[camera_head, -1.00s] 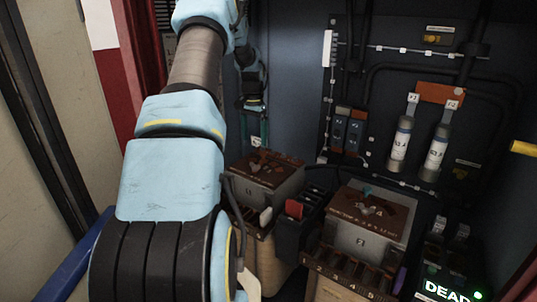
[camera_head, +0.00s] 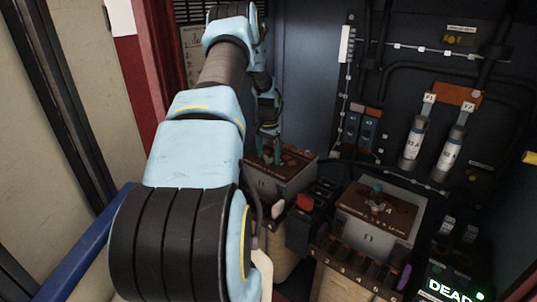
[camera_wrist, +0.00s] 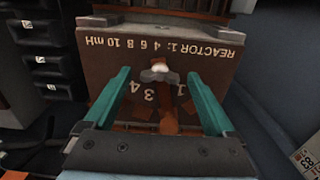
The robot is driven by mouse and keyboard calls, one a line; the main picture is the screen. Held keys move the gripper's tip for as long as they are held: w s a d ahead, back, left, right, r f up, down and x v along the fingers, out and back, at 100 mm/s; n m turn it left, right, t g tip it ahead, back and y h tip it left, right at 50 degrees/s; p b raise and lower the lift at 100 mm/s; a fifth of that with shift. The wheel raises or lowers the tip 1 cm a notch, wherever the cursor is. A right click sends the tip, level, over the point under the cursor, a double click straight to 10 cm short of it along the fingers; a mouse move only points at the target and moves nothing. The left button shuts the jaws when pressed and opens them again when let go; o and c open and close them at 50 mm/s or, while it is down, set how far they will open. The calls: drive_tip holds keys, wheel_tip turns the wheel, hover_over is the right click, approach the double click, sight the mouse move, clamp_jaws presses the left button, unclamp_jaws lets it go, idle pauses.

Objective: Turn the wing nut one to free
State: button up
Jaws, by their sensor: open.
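In the wrist view, a small grey wing nut (camera_wrist: 158,74) with a pale top sits on the brown top plate (camera_wrist: 195,50) of a reactor box, beside an orange-brown link strip (camera_wrist: 164,117). My gripper (camera_wrist: 159,75) is open, its teal fingers on either side of the nut with a gap at each side. In the head view, my gripper (camera_head: 269,151) points down at the top of the left box (camera_head: 285,180). The wing nut there cannot be made out clearly behind the fingers.
A second box (camera_head: 372,222) stands to the right, with a teal knob (camera_head: 377,188) on top. A red-capped block (camera_head: 304,203) stands between the boxes. Two fuse cylinders (camera_head: 414,143) hang on the back panel. A lit "DEAD" display (camera_head: 449,290) is at lower right.

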drive_tip(key=shift+c, duration=0.2)
drive_tip(key=c, duration=1.3)
drive_tip(key=shift+c, duration=0.2)
